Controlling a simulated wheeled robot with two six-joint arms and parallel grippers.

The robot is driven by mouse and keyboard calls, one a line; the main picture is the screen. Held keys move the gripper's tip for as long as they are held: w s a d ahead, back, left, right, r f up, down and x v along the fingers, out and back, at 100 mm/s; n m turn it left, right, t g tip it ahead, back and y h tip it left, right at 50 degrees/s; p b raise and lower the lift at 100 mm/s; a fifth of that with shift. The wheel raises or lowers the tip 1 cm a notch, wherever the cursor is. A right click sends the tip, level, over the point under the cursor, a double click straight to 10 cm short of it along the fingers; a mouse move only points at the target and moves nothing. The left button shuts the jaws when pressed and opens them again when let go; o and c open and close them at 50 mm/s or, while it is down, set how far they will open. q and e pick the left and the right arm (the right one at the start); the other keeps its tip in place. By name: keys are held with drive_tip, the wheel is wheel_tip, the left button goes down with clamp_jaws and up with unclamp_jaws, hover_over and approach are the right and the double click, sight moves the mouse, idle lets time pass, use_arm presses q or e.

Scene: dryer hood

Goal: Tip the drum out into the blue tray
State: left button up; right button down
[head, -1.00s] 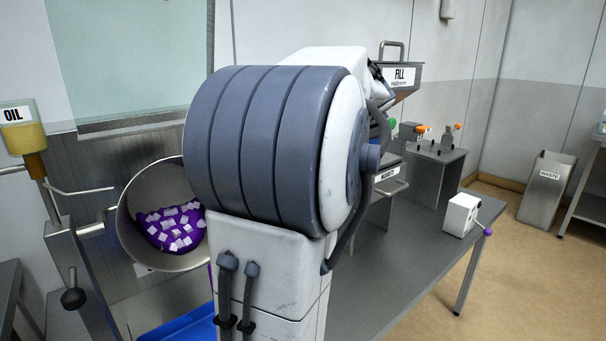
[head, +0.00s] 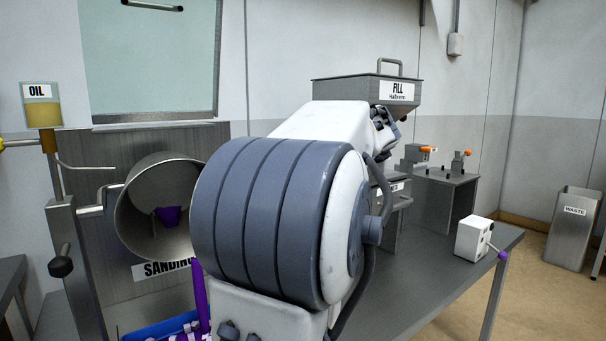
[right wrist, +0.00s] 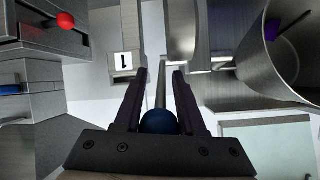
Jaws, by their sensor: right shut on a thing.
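The round metal drum (head: 136,215) stands left of my big arm in the head view, its mouth towards me. A small purple remnant (head: 168,215) shows inside; the rest of the visible interior is bare. A purple strand (head: 201,297) hangs below the mouth's right side, and purple stuff with pale pieces shows at the bottom edge. The blue tray (head: 143,334) is mostly cut off there. In the right wrist view, my right gripper (right wrist: 158,76) is shut on a dark blue ball knob (right wrist: 159,121) on a rod; the drum (right wrist: 285,50) is upper right. My left gripper is not in view.
My large arm hides the middle of the head view. A grey bench (head: 425,280) extends right with a white box (head: 473,239), a fill hopper (head: 345,91) behind it and a waste bin (head: 573,230) beyond. An oil dispenser (head: 43,113) and a black-knobbed lever (head: 61,266) are left.

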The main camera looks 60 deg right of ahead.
drive_tip(key=shift+d+f, duration=0.1)
drive_tip(key=shift+f, duration=0.1)
idle(0.6)
drive_tip(key=c, duration=0.6)
unclamp_jaws()
drive_tip(key=shift+r, duration=0.15)
drive_tip(key=shift+s+r, duration=0.15)
drive_tip(key=shift+s, duration=0.1)
drive_tip(key=shift+v, duration=4.85)
